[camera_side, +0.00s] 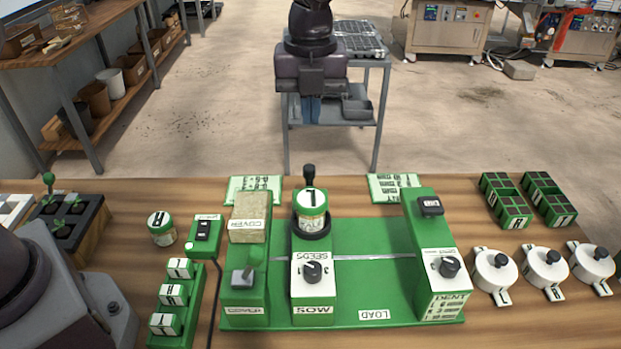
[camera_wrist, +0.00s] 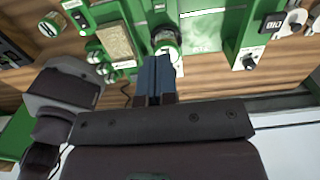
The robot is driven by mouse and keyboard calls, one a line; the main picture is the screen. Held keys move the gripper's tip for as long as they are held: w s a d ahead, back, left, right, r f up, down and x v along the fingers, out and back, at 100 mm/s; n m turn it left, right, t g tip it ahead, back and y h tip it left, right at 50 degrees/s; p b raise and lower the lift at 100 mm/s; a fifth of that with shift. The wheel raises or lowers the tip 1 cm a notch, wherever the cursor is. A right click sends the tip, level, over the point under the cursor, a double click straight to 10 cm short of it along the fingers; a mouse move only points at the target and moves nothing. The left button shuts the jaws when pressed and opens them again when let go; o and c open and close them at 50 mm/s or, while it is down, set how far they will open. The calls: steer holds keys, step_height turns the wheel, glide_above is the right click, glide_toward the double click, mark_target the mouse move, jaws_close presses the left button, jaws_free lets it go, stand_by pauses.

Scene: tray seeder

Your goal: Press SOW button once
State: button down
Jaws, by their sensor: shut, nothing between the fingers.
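I cannot make out a separate SOW button by that label. A labelled jar (camera_side: 311,208) sits upright in a black ring on the same block; it also shows in the wrist view (camera_wrist: 165,40). My gripper (camera_side: 311,118) is high above the far side of the table, away from the seeder. Its blue fingers (camera_wrist: 157,62) are together and empty, in front of the jar in the wrist view.
A tan block (camera_side: 256,212) and a grey square piece (camera_side: 243,279) sit on the seeder's left block. The right block bears a black button (camera_side: 430,205) and another dial (camera_side: 449,267). White round knobbed pieces (camera_side: 545,272) and green trays (camera_side: 503,200) stand right.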

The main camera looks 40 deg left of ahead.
steer(key=shift+f, duration=0.1)
step_height(320, 180, down, 14)
steer(key=shift+r, duration=0.1)
stand_by(0.4)
steer(key=shift+s+f, duration=0.1)
steer(key=shift+f, duration=1.05)
step_height(320, 180, up, 16)
steer(key=shift+w+f, duration=0.25)
steer(key=shift+w, duration=0.1)
steer(key=shift+d, duration=0.1)
